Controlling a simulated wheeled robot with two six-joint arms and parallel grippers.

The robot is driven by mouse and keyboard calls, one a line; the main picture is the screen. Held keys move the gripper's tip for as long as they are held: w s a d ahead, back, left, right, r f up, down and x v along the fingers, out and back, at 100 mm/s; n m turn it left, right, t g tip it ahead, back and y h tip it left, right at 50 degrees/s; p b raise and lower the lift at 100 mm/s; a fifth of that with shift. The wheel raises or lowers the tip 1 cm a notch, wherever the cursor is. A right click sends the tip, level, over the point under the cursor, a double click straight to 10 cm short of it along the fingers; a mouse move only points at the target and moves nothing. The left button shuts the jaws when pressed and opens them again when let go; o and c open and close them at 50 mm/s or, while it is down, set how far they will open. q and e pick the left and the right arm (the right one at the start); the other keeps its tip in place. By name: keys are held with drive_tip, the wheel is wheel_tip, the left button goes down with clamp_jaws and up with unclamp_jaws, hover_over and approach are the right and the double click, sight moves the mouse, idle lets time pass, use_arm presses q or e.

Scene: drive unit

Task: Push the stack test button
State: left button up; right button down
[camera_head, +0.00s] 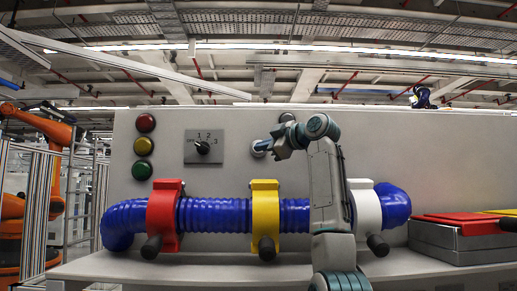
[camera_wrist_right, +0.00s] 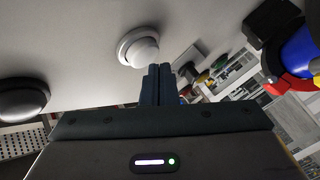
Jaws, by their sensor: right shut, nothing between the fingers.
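A round white button (camera_wrist_right: 138,47) sits on the grey panel; in the head view it is a small pale disc (camera_head: 256,152) partly covered by my right fingers. My right gripper (camera_head: 264,146) is shut and empty, its fingertips at this button. In the right wrist view the closed fingertips (camera_wrist_right: 160,70) overlap the button's lower right edge; I cannot tell whether they touch it. A black round button (camera_wrist_right: 22,98) is on the same panel, mostly hidden behind my gripper in the head view (camera_head: 287,117). No label is readable on either button. My left gripper is not in view.
Red (camera_head: 145,122), yellow (camera_head: 143,146) and green (camera_head: 142,170) round lights and a rotary selector (camera_head: 203,147) are left on the panel. A blue ribbed hose (camera_head: 215,215) with red, yellow and white clamps runs below. Grey cases (camera_head: 460,240) stand at right.

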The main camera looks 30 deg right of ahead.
drive_tip(key=shift+w+d, duration=0.25)
drive_tip(key=shift+w, duration=0.15)
idle(0.8)
drive_tip(key=shift+s+a+b, duration=0.45)
drive_tip(key=shift+s+b, duration=0.15)
drive_tip(key=shift+s, duration=0.1)
drive_tip(key=s+a+b, duration=0.3)
drive_tip(key=s, duration=0.2)
drive_tip(key=shift+b, duration=0.3)
